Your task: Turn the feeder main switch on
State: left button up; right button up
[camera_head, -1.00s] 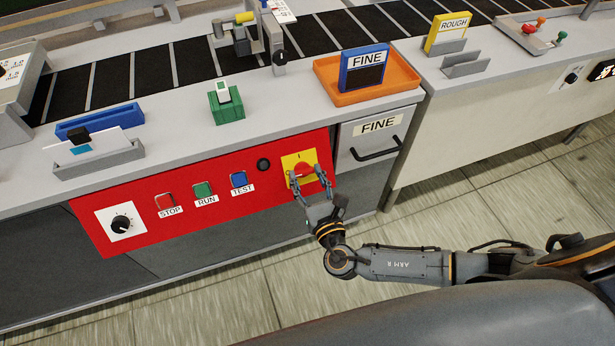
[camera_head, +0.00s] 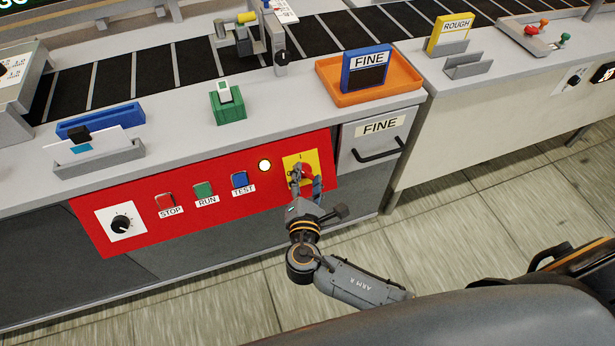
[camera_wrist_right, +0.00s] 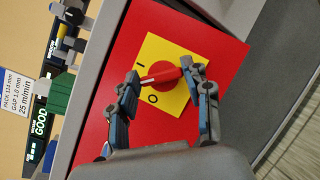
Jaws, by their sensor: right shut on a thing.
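The feeder main switch is a red rotary handle on a yellow plate (camera_head: 292,161) at the right end of the red panel. In the right wrist view, the red handle (camera_wrist_right: 160,77) lies across the yellow plate, which bears I and O marks. My right gripper (camera_head: 306,175) is shut on the handle, with one finger at each end of it. In the head view the fingers hide much of the handle. My left gripper is not in view.
STOP (camera_head: 166,201), RUN (camera_head: 203,190) and TEST (camera_head: 239,179) buttons and a black dial (camera_head: 121,222) sit left on the panel. A FINE drawer with a black handle (camera_head: 379,150) is right of the switch. An orange tray (camera_head: 400,82) stands above. Floor in front is clear.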

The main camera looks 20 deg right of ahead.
jog(key=m, duration=0.1)
jog(key=m+g+p, duration=0.1)
jog(key=m, duration=0.1)
jog(key=m+g+h, duration=0.1)
jog(key=m, duration=0.1)
jog(key=shift+r+p, duration=0.25)
jog(key=shift+p, duration=0.15)
jog(key=shift+w+m+g+p, duration=0.1)
jog(key=shift+m+g+p, duration=0.85)
jog(key=shift+m, duration=0.75)
jog(key=shift+f, duration=0.1)
jog(key=o, duration=1.2)
jog(key=shift+c, duration=0.2)
jog(key=shift+a, duration=0.1)
jog(key=v, duration=1.2)
